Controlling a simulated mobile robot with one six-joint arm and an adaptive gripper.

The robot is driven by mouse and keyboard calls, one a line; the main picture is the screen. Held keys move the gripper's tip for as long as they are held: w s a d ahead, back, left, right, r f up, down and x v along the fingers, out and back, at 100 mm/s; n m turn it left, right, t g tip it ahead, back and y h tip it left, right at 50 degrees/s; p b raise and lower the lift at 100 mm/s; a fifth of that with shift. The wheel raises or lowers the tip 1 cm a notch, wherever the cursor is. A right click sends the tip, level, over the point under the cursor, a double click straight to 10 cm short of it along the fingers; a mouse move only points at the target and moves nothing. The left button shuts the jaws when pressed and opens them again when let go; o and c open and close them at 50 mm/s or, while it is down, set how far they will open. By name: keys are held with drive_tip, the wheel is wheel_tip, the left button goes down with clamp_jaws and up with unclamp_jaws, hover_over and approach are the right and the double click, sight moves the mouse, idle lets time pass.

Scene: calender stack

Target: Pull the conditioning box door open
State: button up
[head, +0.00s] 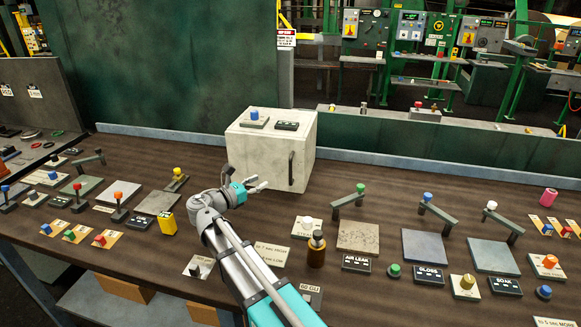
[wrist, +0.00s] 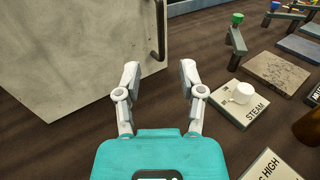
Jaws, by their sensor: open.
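The conditioning box (head: 262,155) is a white box standing at the middle back of the brown bench in the head view. Its front door (head: 255,163) looks closed and has a dark vertical bar handle (head: 291,169) near its right edge. In the wrist view the door (wrist: 75,50) fills the upper left and the handle (wrist: 159,28) shows at the top middle. My gripper (head: 257,185) is in front of the door, left of and below the handle in the head view. In the wrist view my gripper (wrist: 160,75) is open and empty, its fingers apart from the handle.
A blue knob and a dark label sit on top of the box (head: 270,122). A brown bottle (head: 316,250) and a white STEAM knob (wrist: 242,93) stand to the right. Bare bench lies in front of the door.

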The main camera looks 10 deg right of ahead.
hover_over(290, 182)
drive_tip(key=shift+w+d, duration=0.15)
drive_tip(key=shift+w, duration=0.2)
idle(0.5)
drive_tip(key=shift+c, duration=0.2)
clamp_jaws()
